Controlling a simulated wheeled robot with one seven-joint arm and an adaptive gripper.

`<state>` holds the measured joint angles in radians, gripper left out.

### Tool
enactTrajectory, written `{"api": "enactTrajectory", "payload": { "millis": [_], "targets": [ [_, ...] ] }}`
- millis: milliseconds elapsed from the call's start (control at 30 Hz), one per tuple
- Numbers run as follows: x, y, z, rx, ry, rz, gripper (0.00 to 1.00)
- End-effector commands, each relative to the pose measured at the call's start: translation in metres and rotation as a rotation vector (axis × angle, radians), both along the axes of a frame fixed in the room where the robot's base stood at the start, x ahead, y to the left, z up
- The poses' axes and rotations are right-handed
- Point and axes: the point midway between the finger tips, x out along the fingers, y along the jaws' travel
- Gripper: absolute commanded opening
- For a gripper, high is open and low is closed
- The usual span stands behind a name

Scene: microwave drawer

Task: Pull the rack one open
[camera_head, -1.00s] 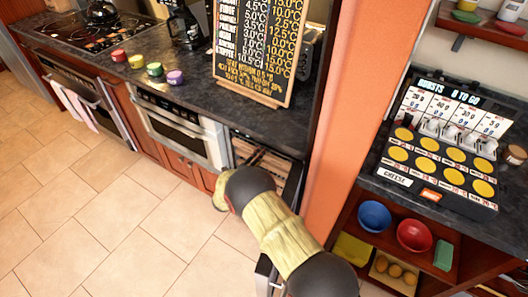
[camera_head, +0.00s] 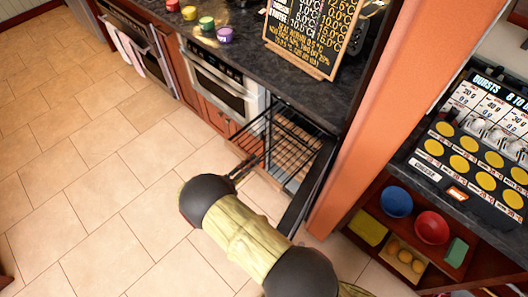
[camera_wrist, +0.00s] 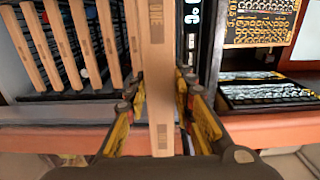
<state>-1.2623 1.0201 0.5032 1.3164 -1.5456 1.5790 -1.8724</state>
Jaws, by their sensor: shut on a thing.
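Rack one, a dark wire rack (camera_head: 300,150), sticks out of the low oven bay under the counter in the head view. Its wooden front bar, marked "ONE" (camera_wrist: 157,50), stands upright in the middle of the wrist view. My gripper (camera_wrist: 160,95) is shut on this bar, with a yellow and black finger on each side. In the head view my gripper (camera_head: 242,170) is at the outer edge of the rack, small and partly hidden by my arm.
Several similar wooden bars (camera_wrist: 75,45) of other racks stay back at the left in the wrist view. A dark open door panel (camera_head: 310,190) stands right of the rack, near an orange wall (camera_head: 385,100). The tiled floor (camera_head: 100,200) at left is clear.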

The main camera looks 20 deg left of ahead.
Motion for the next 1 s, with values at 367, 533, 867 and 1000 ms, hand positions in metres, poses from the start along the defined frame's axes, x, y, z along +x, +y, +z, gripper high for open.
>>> {"api": "enactTrajectory", "payload": {
  "millis": [367, 533, 867, 1000],
  "targets": [
    [-0.026, 0.008, -0.002, -0.002, 0.003, -0.001, 0.0],
    [-0.026, 0.008, -0.002, -0.002, 0.004, -0.001, 0.0],
    [-0.026, 0.008, -0.002, -0.001, 0.003, -0.001, 0.36],
    [-0.026, 0.009, -0.001, -0.001, 0.001, -0.001, 0.44]
  ]
}}
